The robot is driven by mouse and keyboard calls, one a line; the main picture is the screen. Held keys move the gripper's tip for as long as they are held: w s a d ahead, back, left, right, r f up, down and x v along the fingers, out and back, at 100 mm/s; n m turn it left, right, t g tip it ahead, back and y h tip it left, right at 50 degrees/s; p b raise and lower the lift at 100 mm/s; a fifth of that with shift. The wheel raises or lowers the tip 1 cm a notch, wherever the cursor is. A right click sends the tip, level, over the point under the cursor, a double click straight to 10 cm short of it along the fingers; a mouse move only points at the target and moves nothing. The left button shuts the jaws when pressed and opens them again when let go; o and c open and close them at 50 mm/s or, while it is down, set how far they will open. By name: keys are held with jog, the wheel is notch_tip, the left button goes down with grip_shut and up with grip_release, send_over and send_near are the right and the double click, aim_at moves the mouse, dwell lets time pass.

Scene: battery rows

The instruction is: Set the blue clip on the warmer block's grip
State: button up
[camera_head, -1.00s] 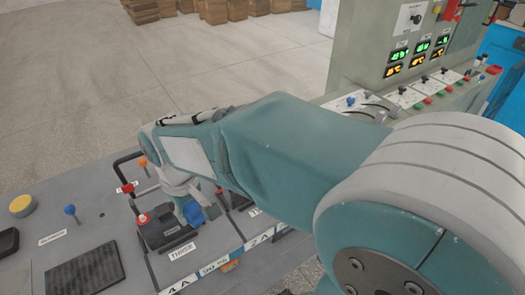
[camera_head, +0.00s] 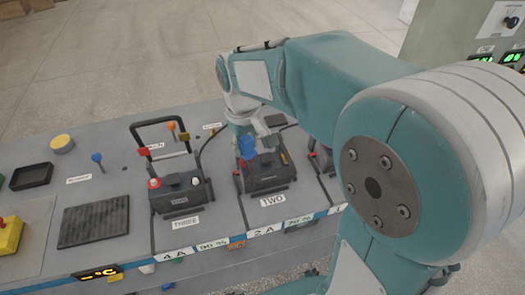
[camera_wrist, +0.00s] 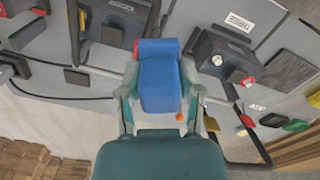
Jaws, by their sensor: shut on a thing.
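My gripper (camera_head: 246,142) is shut on the blue clip (camera_head: 246,149), which hangs above the rear left part of the block marked TWO (camera_head: 268,178). In the wrist view the blue clip (camera_wrist: 160,85) is between both fingers (camera_wrist: 160,105). The block marked THREE (camera_head: 180,195) stands to the left, with a black upright grip (camera_head: 160,122) bearing a red clip (camera_head: 143,151). Block TWO's grip (camera_wrist: 74,30) shows left of the clip in the wrist view. A further block (camera_head: 322,160) is partly hidden by my arm. I cannot tell whether the clip touches anything.
Cards (camera_head: 213,245) and a small temperature display (camera_head: 98,273) line the bench front; the display is not readable. A blue knob (camera_head: 97,158), an orange knob (camera_head: 172,127), a ribbed pad (camera_head: 95,220) and a black tray (camera_head: 32,176) sit on the grey bench. A cable runs behind block TWO.

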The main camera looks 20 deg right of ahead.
send_over(265, 157)
jog(key=f, duration=0.5)
jog(key=shift+s+d+f, duration=0.25)
jog(key=shift+s+f, duration=0.1)
jog(key=shift+s, duration=0.05)
jog(key=shift+w+a+f, duration=0.3)
jog(key=shift+a+f, duration=0.1)
jog(key=shift+f, duration=0.05)
notch_tip(265, 157, down, 3)
jog(key=shift+w+d+f, duration=0.1)
jog(key=shift+w+f, duration=0.05)
jog(key=shift+f, duration=0.05)
jog(key=shift+d, duration=0.45)
jog(key=shift+f, duration=0.15)
jog(key=o, duration=1.1)
jog(key=shift+a, duration=0.45)
